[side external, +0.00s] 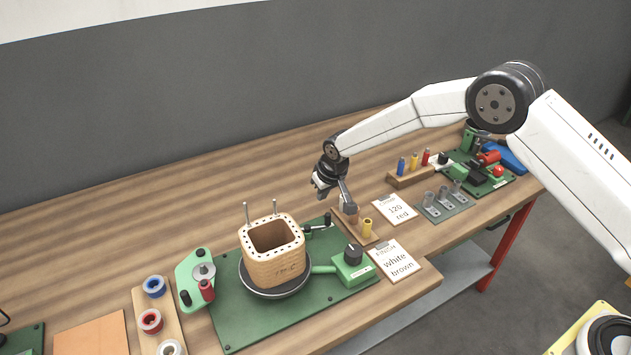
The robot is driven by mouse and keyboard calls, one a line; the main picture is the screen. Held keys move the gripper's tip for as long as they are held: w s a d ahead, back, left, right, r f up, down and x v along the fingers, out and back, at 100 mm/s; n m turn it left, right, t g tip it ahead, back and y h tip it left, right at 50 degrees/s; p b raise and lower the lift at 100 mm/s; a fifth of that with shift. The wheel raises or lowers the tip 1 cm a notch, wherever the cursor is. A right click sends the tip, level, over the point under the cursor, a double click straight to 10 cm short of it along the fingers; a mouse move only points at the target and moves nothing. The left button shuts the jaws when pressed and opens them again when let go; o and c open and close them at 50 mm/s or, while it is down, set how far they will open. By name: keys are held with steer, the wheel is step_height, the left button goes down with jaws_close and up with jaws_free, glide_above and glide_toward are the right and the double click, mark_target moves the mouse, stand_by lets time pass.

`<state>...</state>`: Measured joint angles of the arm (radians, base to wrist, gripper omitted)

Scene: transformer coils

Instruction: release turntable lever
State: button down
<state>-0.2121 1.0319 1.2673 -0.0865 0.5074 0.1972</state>
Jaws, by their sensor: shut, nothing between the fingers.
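The turntable (277,292) is a dark round plate on a green base board (226,320). It carries a square wooden coil former (275,271) with holes around its rim and two upright metal pins.
A green box with a black knob (353,254) stands at the board's right. The wooden tray (369,239) holds a yellow cylinder. Two label cards (395,210) lie to the right. A spool rack (144,309) stands at left. The table behind the former is clear.

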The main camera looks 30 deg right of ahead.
steer(key=v, duration=0.8)
steer(key=shift+a+r, duration=0.25)
steer(key=shift+a, duration=0.3)
steer(key=shift+s, duration=0.15)
steer(key=s+d+r, duration=0.1)
steer(key=s+d, duration=0.3)
steer(key=s, duration=0.6)
steer(key=s+d+r, duration=0.1)
steer(key=s+d, duration=0.3)
steer(key=s, duration=0.6)
steer(key=s+d+m+g, duration=0.1)
steer(key=s+d, duration=0.4)
steer(key=s, duration=0.4)
steer(key=shift+s+r, duration=0.4)
